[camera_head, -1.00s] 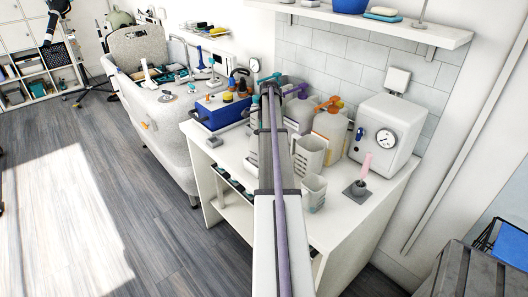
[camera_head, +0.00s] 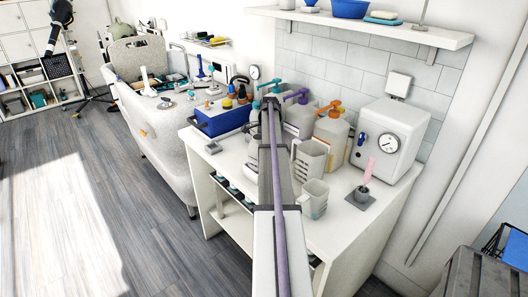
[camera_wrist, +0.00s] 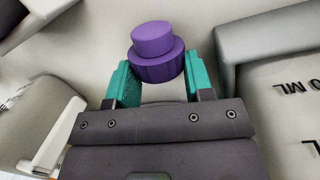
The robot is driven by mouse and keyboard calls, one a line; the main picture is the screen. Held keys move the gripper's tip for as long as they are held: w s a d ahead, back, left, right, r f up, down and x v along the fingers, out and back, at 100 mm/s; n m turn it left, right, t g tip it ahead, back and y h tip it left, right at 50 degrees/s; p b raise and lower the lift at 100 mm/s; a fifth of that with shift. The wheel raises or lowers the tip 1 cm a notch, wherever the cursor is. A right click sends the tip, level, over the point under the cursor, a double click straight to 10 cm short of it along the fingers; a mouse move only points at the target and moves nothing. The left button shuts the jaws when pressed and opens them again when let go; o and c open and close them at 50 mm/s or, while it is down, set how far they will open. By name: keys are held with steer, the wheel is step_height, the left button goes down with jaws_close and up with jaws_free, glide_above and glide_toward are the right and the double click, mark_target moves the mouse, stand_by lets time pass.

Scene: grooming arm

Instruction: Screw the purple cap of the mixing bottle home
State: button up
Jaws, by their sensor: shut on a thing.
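The purple cap (camera_wrist: 153,42) is at the upper middle of the wrist view, a round knob above a wider ribbed skirt. My gripper (camera_wrist: 158,75) has teal fingers, one on each side of the skirt, and is shut on the cap. I cannot make out the mixing bottle's body below the cap, nor how far the cap sits on its thread. In the head view my arm runs away from the camera over the bench, and its far end hides the gripper and cap.
Grey jugs (camera_head: 313,200) and pump bottles (camera_head: 331,130) stand close right of my arm. A container marked ML (camera_wrist: 285,95) is close at right in the wrist view. A blue box (camera_head: 222,121) is left of the arm, and a white gauge unit (camera_head: 390,135) stands at right.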

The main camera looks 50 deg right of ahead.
steer(key=shift+c, duration=0.4)
steer(key=shift+r+p, duration=2.8)
